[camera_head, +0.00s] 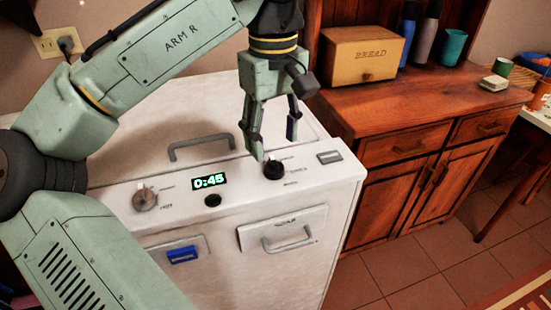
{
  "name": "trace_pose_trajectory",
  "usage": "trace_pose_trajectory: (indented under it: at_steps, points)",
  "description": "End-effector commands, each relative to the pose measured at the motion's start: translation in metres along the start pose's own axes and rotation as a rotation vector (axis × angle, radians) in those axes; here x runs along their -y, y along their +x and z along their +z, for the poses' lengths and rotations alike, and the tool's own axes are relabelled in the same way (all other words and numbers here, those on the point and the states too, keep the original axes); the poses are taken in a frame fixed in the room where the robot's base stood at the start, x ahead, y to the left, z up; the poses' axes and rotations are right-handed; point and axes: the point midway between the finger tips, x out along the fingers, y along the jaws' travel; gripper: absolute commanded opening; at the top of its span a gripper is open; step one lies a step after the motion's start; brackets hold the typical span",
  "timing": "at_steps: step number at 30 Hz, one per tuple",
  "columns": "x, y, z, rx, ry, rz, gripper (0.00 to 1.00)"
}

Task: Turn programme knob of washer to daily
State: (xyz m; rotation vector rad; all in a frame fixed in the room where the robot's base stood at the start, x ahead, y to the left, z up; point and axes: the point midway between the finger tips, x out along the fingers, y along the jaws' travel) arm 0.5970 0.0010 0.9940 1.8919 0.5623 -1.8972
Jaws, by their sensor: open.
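The white washer (215,105) stands in front of me with its control panel on the top front edge. A black knob (273,169) sits on the right part of the panel, with small labels around it that are too small to read in full. A grey metal knob (145,199) sits on the left part, near a label that seems to read "HOT". A green display (210,181) between them reads 0:45. My gripper (275,148) points down, open and empty, just above and behind the black knob. One fingertip is close to the knob; I cannot tell whether it touches.
A grey handle (201,146) rises from the washer's lid. At right, a wooden cabinet (400,125) carries a bread box (362,60), bottles and a cup.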

Motion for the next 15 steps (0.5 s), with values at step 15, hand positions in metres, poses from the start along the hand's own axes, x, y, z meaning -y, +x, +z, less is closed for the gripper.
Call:
trace_pose_trajectory:
  at_steps: [15]
  points:
    - [-0.001, 0.057, 0.0, -0.002, -0.001, 0.001, 0.51]
